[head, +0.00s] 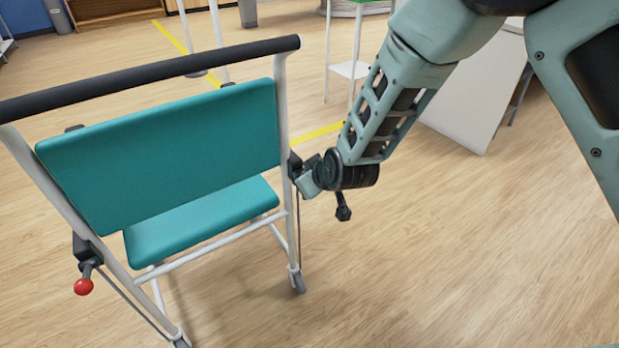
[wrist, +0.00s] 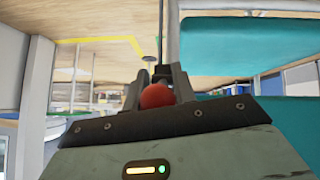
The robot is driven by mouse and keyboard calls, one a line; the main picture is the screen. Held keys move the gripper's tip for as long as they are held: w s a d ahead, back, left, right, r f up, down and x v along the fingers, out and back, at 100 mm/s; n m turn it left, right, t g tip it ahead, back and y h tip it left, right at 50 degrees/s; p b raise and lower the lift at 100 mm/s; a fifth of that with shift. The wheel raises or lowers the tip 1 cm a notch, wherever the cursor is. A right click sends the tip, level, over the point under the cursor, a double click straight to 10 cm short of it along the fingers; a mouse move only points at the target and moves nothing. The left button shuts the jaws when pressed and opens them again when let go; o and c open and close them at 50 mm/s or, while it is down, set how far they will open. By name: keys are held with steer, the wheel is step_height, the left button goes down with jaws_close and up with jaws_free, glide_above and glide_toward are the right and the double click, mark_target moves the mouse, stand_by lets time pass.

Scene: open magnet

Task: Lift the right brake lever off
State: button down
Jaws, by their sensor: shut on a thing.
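The wheeled chair has a teal backrest (head: 165,145) and a white tube frame, seen from behind. Its right brake is a dark mount (head: 294,162) on the right post. My gripper (head: 306,177) is at that mount, mostly covering the lever in the head view. In the wrist view, the red ball knob (wrist: 157,96) of the right brake lever sits between the two fingers of my gripper (wrist: 158,84), which is shut on it. The left brake lever (head: 87,269) hangs from the left post with its red knob (head: 83,286) showing.
A black push bar (head: 150,75) runs across the chair top. A caster (head: 298,281) stands under the right post. A white panel (head: 475,100) stands behind my arm. A yellow floor line (head: 315,132) passes behind the chair. The wooden floor to the right is clear.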

steer(key=c, duration=1.2)
jaws_free()
steer(key=shift+o, duration=0.2)
steer(key=shift+r, duration=0.15)
steer(key=p+v, duration=0.3)
steer(key=v, duration=1.4)
steer(key=shift+p, duration=0.3)
steer(key=shift+s+d, duration=0.1)
